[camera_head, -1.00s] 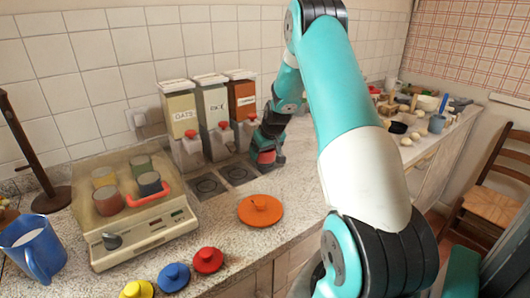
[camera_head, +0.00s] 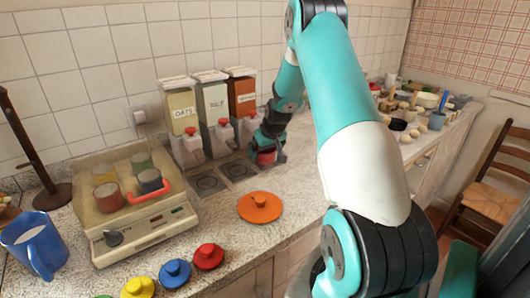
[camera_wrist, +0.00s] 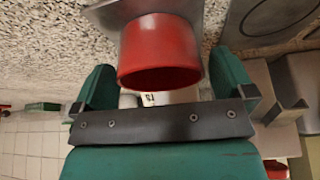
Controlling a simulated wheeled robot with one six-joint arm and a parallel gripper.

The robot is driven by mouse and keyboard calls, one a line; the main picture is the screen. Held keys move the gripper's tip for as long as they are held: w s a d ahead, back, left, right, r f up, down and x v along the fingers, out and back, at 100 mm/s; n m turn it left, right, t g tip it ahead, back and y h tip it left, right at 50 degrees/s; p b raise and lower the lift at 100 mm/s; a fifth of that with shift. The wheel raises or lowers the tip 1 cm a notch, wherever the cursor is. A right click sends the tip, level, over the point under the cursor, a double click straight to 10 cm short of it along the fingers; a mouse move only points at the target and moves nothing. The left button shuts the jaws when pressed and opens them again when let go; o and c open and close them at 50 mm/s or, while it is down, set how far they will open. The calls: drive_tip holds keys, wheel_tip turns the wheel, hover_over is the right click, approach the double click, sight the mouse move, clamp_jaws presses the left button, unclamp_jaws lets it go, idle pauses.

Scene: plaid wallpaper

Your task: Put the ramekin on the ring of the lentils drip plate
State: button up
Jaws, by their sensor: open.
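The red ramekin (camera_head: 265,157) stands upright in front of the dispenser with orange-red contents (camera_head: 243,97), whose label is too small to read. In the wrist view the ramekin (camera_wrist: 160,48) is on a grey drip plate (camera_wrist: 112,12), whose ring is hidden under or behind it. My gripper (camera_wrist: 165,88) is open, one finger on each side of the ramekin, with small gaps visible. In the head view my gripper (camera_head: 270,148) partly covers the ramekin. Two other drip plates with rings show, the middle one (camera_head: 238,171) and the left one (camera_head: 207,183).
An oats dispenser (camera_head: 183,110) and a middle dispenser (camera_head: 214,105) stand to the left. A clear-covered appliance with several cups (camera_head: 140,230), a blue jug (camera_head: 33,245), an orange lid (camera_head: 259,207) and small coloured lids (camera_head: 208,256) are on the counter. Clutter fills the far right end.

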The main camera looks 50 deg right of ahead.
drive_tip(key=b+v, duration=0.1)
drive_tip(key=v, duration=1)
drive_tip(key=s+a+r+n+y, duration=0.1)
drive_tip(key=a+r+n+y, duration=0.15)
drive_tip(key=a, duration=0.95)
drive_tip(key=a+r+n+y, duration=0.1)
drive_tip(key=a+r+n, duration=0.15)
drive_tip(key=a, duration=0.95)
drive_tip(key=s+a+r+n+g+y, duration=0.2)
drive_tip(key=s+a+r+n+g, duration=0.1)
drive_tip(key=s+a, duration=1.7)
drive_tip(key=s+n+g, duration=0.1)
drive_tip(key=s+n, duration=0.1)
drive_tip(key=shift+n+g, duration=0.3)
drive_tip(key=shift+a+r, duration=0.1)
drive_tip(key=shift+r, duration=0.05)
